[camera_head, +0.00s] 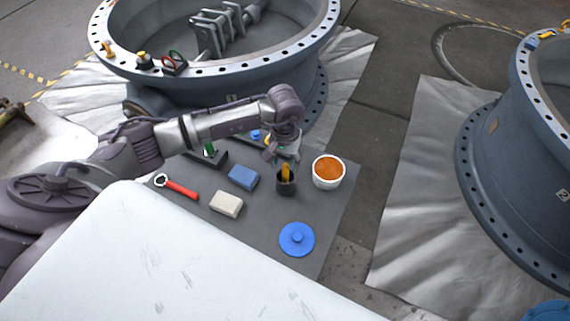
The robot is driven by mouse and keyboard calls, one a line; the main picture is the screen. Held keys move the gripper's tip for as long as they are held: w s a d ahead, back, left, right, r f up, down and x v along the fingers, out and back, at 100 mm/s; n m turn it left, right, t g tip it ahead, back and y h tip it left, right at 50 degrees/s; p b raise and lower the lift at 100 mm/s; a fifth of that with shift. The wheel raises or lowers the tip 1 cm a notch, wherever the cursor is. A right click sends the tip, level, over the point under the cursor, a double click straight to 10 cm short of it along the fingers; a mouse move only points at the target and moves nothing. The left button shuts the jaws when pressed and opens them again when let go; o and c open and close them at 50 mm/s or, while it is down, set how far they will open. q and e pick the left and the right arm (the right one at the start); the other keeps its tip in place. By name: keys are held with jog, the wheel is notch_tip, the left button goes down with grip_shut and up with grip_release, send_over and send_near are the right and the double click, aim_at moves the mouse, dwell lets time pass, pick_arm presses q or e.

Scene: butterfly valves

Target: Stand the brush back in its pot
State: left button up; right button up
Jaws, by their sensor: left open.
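A small black pot (286,187) stands on the grey mat (258,215). A yellow-orange upright piece, which looks like the brush (287,172), rises out of the pot's mouth and leans little if at all. My left gripper (283,160) is open, pointing down just above and behind the pot, close to the top of the brush. Whether its fingers touch the brush is too small to tell. My right gripper is not in view.
A white tub (328,173) with orange-brown contents stands right of the pot. A blue lid (297,239), a blue block (243,177), a pale block (226,204) and a red-handled wrench (178,188) lie on the mat. Large flanged valve bodies stand behind (230,68) and right (520,170).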

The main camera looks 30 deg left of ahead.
pick_arm(q)
notch_tip(320, 180, up, 10)
jog(key=shift+r, duration=0.15)
dwell(1.1)
